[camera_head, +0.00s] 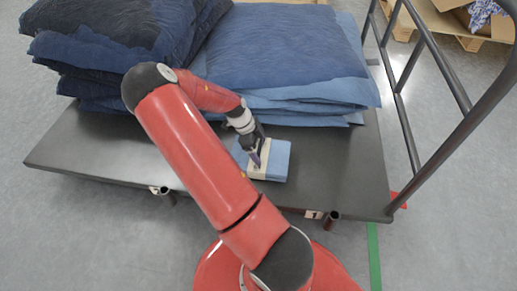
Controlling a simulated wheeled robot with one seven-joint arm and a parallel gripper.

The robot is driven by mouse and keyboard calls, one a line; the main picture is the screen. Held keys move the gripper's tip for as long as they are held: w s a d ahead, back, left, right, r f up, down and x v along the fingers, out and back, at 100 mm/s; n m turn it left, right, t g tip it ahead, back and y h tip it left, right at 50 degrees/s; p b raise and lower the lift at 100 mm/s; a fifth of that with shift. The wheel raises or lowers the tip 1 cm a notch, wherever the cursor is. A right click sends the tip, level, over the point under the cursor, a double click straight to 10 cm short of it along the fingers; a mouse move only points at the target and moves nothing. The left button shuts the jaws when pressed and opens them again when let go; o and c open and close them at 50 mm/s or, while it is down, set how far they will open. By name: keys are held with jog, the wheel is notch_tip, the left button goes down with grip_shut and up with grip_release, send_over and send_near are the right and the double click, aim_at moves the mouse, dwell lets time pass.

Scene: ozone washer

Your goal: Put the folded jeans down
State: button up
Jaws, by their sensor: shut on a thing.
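The folded jeans (278,160) are a small light-blue folded bundle at the front middle of the dark flat cart (345,185). My gripper (256,167) reaches down from above at the left part of the bundle and is shut on it. A pale piece shows around the fingers on the bundle. The bundle is at or very close to the cart's surface; I cannot tell whether it touches. The arm and gripper hide part of its left side.
A tall stack of dark-blue jeans (110,40) stands at the back left of the cart, and a lower lighter-blue stack (285,50) behind the bundle. A grey rail (440,57) rises at the right. Bare deck lies left and right of the bundle.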

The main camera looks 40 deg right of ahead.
jog(key=shift+f, duration=0.3)
jog(key=o, duration=1.6)
jog(key=shift+f, duration=0.1)
jog(key=p+v, duration=0.2)
jog(key=v, duration=1)
jog(key=s+a+r+n+t+y, duration=0.2)
jog(key=a+r+n+t+y, duration=0.1)
jog(key=a+r+n, duration=0.55)
jog(key=shift+s+a+r+n+t, duration=1.05)
jog(key=shift+s+a+r+n, duration=1.35)
jog(key=shift+s+r+n, duration=0.65)
jog(key=shift+s+a+r+n+t, duration=1)
jog(key=shift+s+a+r+n, duration=1.6)
jog(key=shift+n, duration=0.85)
jog(key=shift+s+a+r+n+t, duration=1.05)
jog(key=shift+s+a+r+n, duration=1.35)
jog(key=shift+r+n, duration=0.75)
